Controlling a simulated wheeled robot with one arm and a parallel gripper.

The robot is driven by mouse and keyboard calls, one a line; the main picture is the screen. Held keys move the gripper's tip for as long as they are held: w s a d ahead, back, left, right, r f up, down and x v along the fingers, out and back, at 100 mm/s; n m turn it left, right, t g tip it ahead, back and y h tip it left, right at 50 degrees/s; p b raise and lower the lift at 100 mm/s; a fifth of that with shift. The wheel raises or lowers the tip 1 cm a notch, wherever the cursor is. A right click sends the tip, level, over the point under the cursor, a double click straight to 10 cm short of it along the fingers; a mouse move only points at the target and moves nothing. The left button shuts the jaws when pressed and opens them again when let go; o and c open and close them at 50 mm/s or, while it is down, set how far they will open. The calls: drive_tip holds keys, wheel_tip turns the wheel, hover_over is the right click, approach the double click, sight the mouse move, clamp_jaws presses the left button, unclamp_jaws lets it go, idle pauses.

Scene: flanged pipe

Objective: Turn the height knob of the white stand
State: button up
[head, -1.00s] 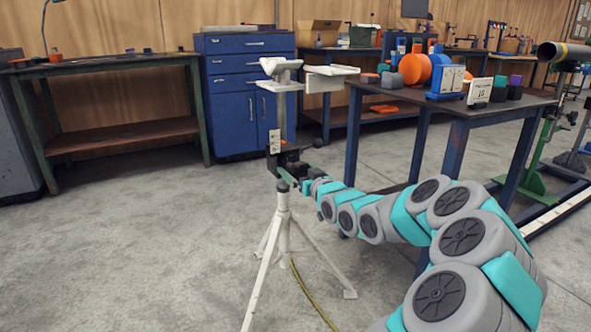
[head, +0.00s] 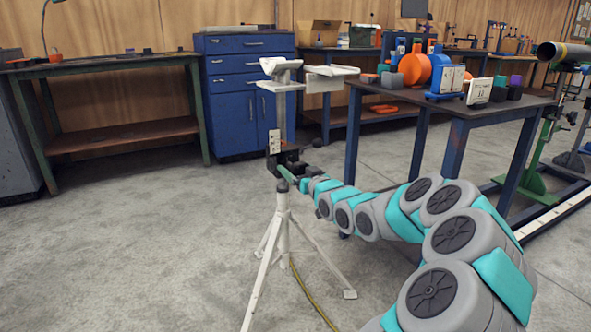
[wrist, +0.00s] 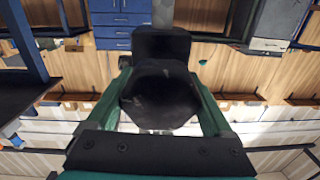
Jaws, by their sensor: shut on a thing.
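The white stand (head: 281,222) is upright on its tripod legs, left of the middle in the head view, with a V-shaped support (head: 280,67) on top. Its black height knob (wrist: 158,98) fills the middle of the wrist view, between the two green fingers. My gripper (wrist: 162,92) is shut on the knob, with one finger on each side. In the head view my gripper (head: 284,173) is at the dark clamp on the stand's column, reaching in from the right. The knob itself is hard to make out there.
A blue table (head: 470,108) with orange, grey and purple parts stands behind my arm on the right. A blue cabinet (head: 234,110) and a green bench (head: 130,139) are at the back. A yellow cable (head: 311,297) lies by the stand. The floor at left is clear.

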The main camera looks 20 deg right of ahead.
drive_tip(key=shift+c, duration=0.7)
drive_tip(key=shift+r+m+p, duration=0.1)
drive_tip(key=shift+m+p, duration=0.2)
drive_tip(key=shift+p, duration=0.2)
drive_tip(key=shift+r+m+p, duration=0.1)
drive_tip(key=shift+m+p, duration=0.4)
drive_tip(key=shift+p, duration=0.35)
drive_tip(key=m+p, duration=0.2)
drive_tip(key=p, duration=0.1)
drive_tip(key=m+p, duration=0.2)
drive_tip(key=m, duration=0.1)
drive_tip(key=m+p, duration=0.1)
drive_tip(key=m, duration=0.2)
drive_tip(key=shift+d+f+m+p, duration=0.1)
drive_tip(key=shift+f+m+p, duration=0.1)
drive_tip(key=shift+m+p, duration=0.2)
drive_tip(key=m+p, duration=0.1)
drive_tip(key=m, duration=0.4)
drive_tip(key=shift+f+p, duration=0.1)
drive_tip(key=shift+p, duration=0.2)
drive_tip(key=m, duration=0.6)
drive_tip(key=shift+f+p, duration=0.2)
drive_tip(key=shift+p, duration=0.2)
drive_tip(key=shift+m, duration=0.3)
